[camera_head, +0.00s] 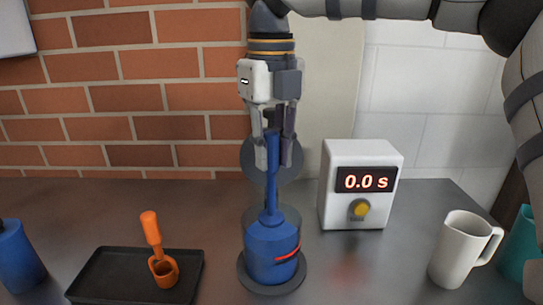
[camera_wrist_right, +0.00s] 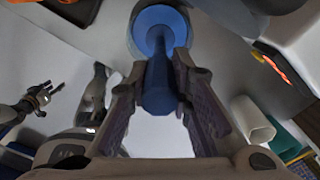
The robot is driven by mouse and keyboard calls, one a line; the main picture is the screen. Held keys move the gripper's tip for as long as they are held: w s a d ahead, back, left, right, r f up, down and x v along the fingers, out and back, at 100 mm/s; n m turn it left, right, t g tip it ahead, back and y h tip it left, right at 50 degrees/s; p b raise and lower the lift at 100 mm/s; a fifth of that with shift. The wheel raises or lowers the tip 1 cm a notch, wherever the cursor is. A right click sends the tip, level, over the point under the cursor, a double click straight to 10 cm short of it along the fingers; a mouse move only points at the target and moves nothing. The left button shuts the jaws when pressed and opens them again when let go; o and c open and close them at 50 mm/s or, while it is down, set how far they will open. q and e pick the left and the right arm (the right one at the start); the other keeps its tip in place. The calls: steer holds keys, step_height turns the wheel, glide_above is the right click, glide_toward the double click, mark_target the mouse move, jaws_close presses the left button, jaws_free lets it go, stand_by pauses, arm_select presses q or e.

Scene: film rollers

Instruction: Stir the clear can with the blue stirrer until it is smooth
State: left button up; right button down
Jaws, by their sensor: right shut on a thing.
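The clear can (camera_head: 268,258) stands upright on a dark round base (camera_head: 243,280) at the front middle of the counter. It looks blue inside and has a red curved mark on its front. The blue stirrer (camera_head: 272,185) stands nearly upright with its lower end inside the can; that end is hard to make out. My right gripper (camera_head: 273,152) is above the can, pointing down and shut on the stirrer's handle. The right wrist view shows the stirrer (camera_wrist_right: 158,88) between the fingers (camera_wrist_right: 158,105). My left gripper (camera_wrist_right: 42,95) appears small at the left there, its jaws unclear.
A white timer box (camera_head: 343,210) reading 0.0 s stands right of the can. A white mug (camera_head: 460,252) and a teal mug (camera_head: 520,245) stand at right.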

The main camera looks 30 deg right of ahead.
steer(key=shift+r, duration=3.15)
steer(key=shift+s, duration=0.1)
